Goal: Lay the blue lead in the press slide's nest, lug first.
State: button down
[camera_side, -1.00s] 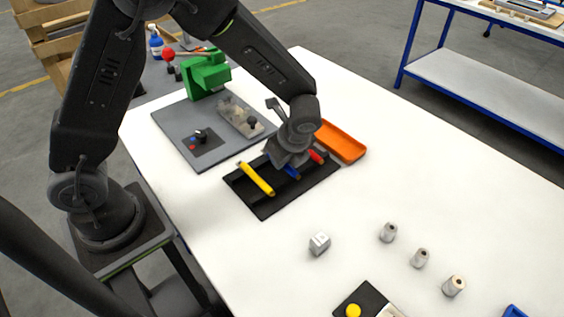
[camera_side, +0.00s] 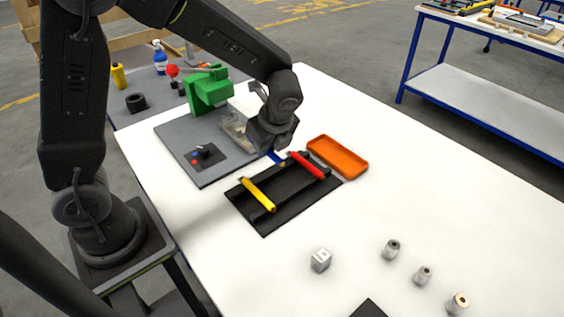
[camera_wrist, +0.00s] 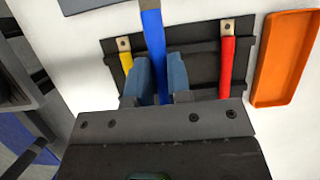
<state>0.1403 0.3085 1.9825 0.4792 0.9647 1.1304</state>
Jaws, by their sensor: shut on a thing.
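The blue lead (camera_wrist: 153,35) is clamped between the fingers of my gripper (camera_wrist: 161,75) in the wrist view and runs up to the top edge; its far end is cut off there. In the side view my gripper (camera_side: 268,150) is raised between the black rack (camera_side: 287,189) and the press, with a short piece of the blue lead (camera_side: 276,157) showing below it. The green press (camera_side: 208,90) stands on a grey base plate. Its slide (camera_side: 236,128) is partly hidden behind my gripper, and I cannot make out the nest.
The rack holds a yellow lead (camera_side: 258,194) and a red lead (camera_side: 307,166), with metal lugs showing in the wrist view. An orange tray (camera_side: 338,157) lies beside it. Grey cylinders (camera_side: 391,249) and a cube (camera_side: 320,259) stand nearer.

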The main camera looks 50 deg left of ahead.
jog(key=s+a+r, duration=0.2)
jog(key=a+r, duration=0.2)
jog(key=a, duration=0.2)
jog(key=w+a, duration=0.6)
jog(key=a, duration=0.6)
jog(key=shift+f, duration=3.25)
jog(key=shift+a+f, duration=0.25)
jog(key=shift+a, duration=0.55)
jog(key=shift+f, duration=0.85)
jog(key=shift+f, duration=0.2)
jog(key=c, duration=1)
grip_release()
